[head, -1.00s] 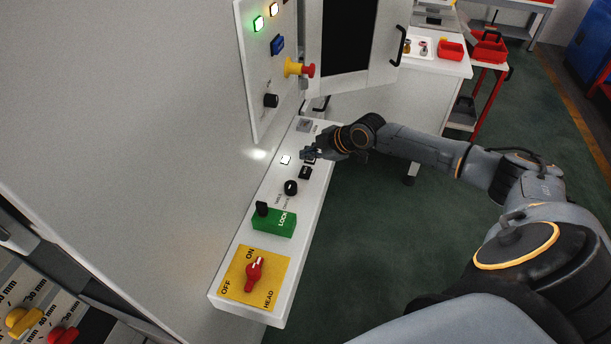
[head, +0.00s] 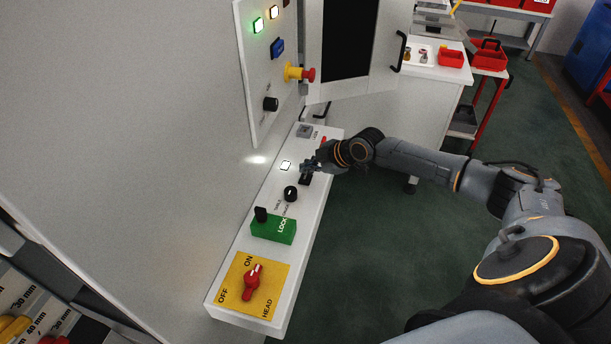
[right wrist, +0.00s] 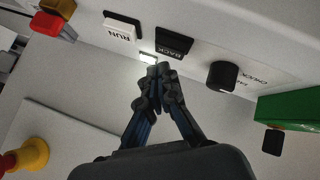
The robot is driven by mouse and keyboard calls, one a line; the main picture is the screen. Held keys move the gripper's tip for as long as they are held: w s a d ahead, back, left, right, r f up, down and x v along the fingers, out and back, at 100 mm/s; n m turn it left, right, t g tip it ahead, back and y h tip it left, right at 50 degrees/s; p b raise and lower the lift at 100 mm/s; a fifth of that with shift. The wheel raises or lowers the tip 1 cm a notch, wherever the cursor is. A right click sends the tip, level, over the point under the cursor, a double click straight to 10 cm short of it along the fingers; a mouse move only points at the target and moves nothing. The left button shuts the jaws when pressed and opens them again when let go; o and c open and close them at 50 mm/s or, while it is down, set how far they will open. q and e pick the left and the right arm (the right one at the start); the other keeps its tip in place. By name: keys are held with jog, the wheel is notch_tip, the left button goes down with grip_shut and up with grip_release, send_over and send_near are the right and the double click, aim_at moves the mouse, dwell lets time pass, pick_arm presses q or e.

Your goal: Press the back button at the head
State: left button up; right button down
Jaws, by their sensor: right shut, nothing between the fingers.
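The black back button (right wrist: 174,42), labelled BACK, is on the white control panel, between the white RUN button (right wrist: 119,30) and a black knob (right wrist: 221,76) in the right wrist view. In the head view the back button (head: 305,180) is partly covered by my right gripper (head: 307,168). My right gripper (right wrist: 160,70) is shut and empty. Its fingertips are right by the back button's edge, near a lit white square (right wrist: 148,57). I cannot tell whether they touch the button. My left gripper is not in view.
Nearer along the panel (head: 232,310) are a green LOCK block (head: 273,229) and a red HEAD switch (head: 252,281) on a yellow plate. A yellow-and-red emergency stop (head: 298,72) sticks out from the upright panel. The green floor to the right is open.

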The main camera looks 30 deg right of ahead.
aim_at(308, 177)
dwell(0.7)
jog(key=shift+f+b, duration=0.4)
jog(key=shift+f, duration=0.05)
jog(key=shift+f+b, duration=0.4)
jog(key=shift+f, duration=0.05)
dwell(0.5)
dwell(0.3)
jog(key=shift+r+p, duration=0.6)
jog(key=shift+r, duration=0.25)
jog(key=shift+r, duration=0.15)
notch_tip(308, 177, up, 5)
jog(key=p, duration=0.4)
